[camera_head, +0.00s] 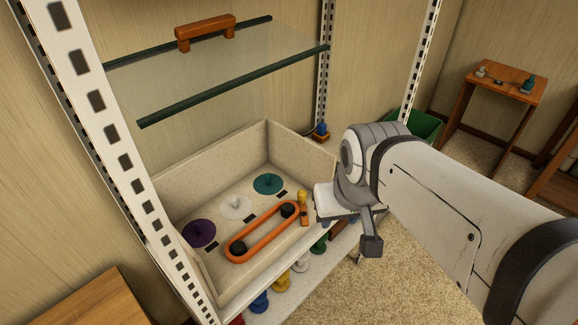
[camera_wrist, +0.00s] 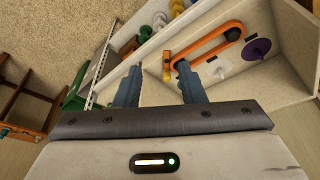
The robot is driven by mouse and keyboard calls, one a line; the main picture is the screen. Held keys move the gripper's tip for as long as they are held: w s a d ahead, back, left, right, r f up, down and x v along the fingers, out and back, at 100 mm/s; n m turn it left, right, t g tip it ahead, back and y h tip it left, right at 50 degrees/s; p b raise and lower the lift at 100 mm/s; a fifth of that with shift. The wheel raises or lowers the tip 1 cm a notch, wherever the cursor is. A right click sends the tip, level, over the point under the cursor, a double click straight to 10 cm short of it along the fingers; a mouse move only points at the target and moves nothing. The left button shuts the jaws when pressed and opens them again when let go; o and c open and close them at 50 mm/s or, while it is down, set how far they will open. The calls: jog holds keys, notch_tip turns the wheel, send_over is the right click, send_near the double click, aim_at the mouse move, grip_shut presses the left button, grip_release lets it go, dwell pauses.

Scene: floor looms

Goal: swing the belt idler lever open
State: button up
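The belt idler lever (camera_head: 304,212) is a small orange bar with a yellow knob, at the right end of the orange belt loop (camera_head: 262,238) in the beige tray. The belt runs around two black pulleys. The lever also shows in the wrist view (camera_wrist: 167,64), in the gap between my fingers as seen in the picture. My gripper (camera_wrist: 158,76) is open and empty, with two blue-grey fingers apart. In the head view it is just right of the lever, near the tray's right wall, partly hidden by my wrist. I cannot tell the exact height of the fingertips.
Purple (camera_head: 199,233), white (camera_head: 235,207) and teal (camera_head: 268,184) discs lie behind the belt. The tray (camera_head: 200,190) has raised walls. A glass shelf (camera_head: 220,62) with an orange handle hangs above. Coloured spools, including a yellow one (camera_head: 281,281), line the front below. White perforated posts flank the rack.

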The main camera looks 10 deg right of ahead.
aim_at(302, 192)
jog(key=shift+a, duration=0.1)
jog(key=shift+o, duration=1)
jog(key=shift+f, duration=0.15)
jog(key=shift+o, duration=0.3)
jog(key=w+f+b, duration=0.6)
jog(key=w+f, duration=0.2)
jog(key=w, duration=0.4)
jog(key=w+f+t+b, duration=0.1)
jog(key=w+f+b, duration=0.6)
jog(key=w, duration=0.6)
notch_tip(302, 192, down, 2)
jog(key=shift+a+f+m+b, duration=0.1)
jog(key=shift+a+m+b, duration=0.2)
jog(key=shift+a, duration=0.1)
jog(key=x, duration=0.8)
jog(key=shift+w+d, duration=0.1)
jog(key=shift+w, duration=0.1)
jog(key=shift+r, duration=0.2)
jog(key=shift+c, duration=0.6)
